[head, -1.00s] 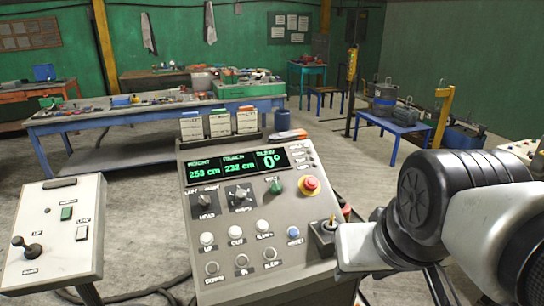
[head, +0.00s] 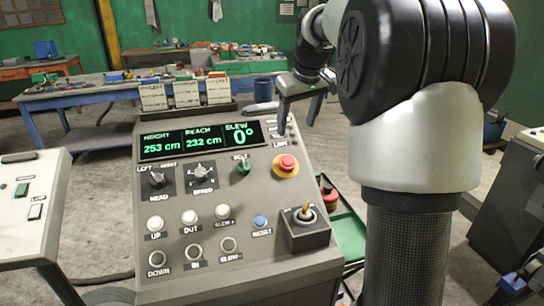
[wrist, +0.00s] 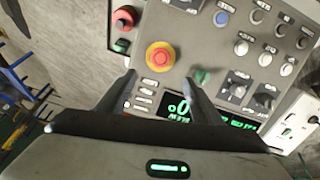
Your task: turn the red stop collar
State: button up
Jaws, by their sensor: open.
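The red stop button (head: 286,162) sits in a yellow collar (head: 286,173) at the right of the grey console's sloping face. In the wrist view the red button (wrist: 160,56) and its yellow collar show just beyond my fingertips. My gripper (wrist: 160,78) is open and empty, its two dark fingers apart on either side of the line to the button. In the head view my gripper (head: 298,100) hangs above and behind the console's upper right corner. No contact with the button shows.
A joystick (head: 307,226) stands below the button. A green knob (head: 243,166) is left of it, below the display (head: 200,140) reading 253 cm, 232 cm, 0°. White cards (head: 186,92) stand along the console's top.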

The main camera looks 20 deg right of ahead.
aim_at(288, 161)
jog(key=b+x, duration=0.1)
jog(key=x, duration=1.5)
jog(key=shift+a+f, duration=0.1)
jog(key=shift+f, duration=0.2)
jog(key=c, duration=1.1)
